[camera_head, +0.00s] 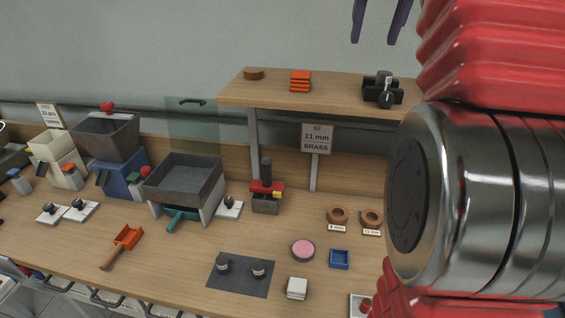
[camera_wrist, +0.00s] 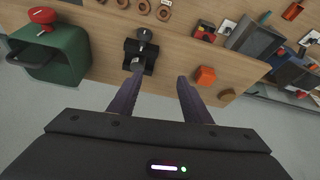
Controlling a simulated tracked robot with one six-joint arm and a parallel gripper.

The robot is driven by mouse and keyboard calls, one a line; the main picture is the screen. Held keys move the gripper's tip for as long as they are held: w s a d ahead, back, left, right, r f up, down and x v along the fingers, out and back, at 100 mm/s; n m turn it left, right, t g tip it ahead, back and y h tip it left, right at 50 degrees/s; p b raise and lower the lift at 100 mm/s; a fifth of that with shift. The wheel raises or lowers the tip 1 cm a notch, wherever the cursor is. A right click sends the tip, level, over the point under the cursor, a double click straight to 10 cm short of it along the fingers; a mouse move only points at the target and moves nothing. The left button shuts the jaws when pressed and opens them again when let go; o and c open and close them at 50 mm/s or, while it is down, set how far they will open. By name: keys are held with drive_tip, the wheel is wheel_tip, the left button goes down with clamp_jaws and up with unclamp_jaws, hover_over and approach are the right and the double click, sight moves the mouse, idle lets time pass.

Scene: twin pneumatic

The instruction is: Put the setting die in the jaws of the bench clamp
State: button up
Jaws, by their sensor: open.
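The black bench clamp (camera_head: 371,96), with a grey knob, stands on the raised wooden shelf; it also shows in the wrist view (camera_wrist: 148,66). My gripper (camera_head: 371,40) is open and empty, above the shelf and the clamp. In the wrist view my gripper's purple fingers (camera_wrist: 158,78) are spread, with the clamp beyond the left fingertip. Two small grey metal pieces, (camera_head: 223,264) and (camera_head: 258,269), stand on a dark mat (camera_head: 238,286) on the bench. I cannot tell which piece is the setting die. The clamp's jaws are too small to judge clearly.
An orange stack (camera_head: 300,81) and a brown disc (camera_head: 254,74) sit on the shelf left of the clamp. A sign (camera_head: 317,138) reads 11 mm brass. Two labelled brown rings (camera_head: 338,215) lie below. A green machine (camera_wrist: 55,55) stands beside the clamp in the wrist view.

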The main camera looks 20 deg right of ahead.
drive_tip(key=s+a+f+n+t, duration=0.1)
drive_tip(key=s+a+f+n, duration=0.2)
drive_tip(key=a+f, duration=1.2)
drive_tip(key=s+a+f+n+y, duration=0.1)
drive_tip(key=s+a+f, duration=0.3)
drive_tip(key=f, duration=0.6)
drive_tip(key=s+a+f+n+y, duration=0.1)
drive_tip(key=s+a+f, duration=0.4)
drive_tip(key=f, duration=0.5)
drive_tip(key=shift+s+f+t, duration=0.15)
drive_tip(key=shift+s+t, duration=0.15)
drive_tip(key=shift+s, duration=0.2)
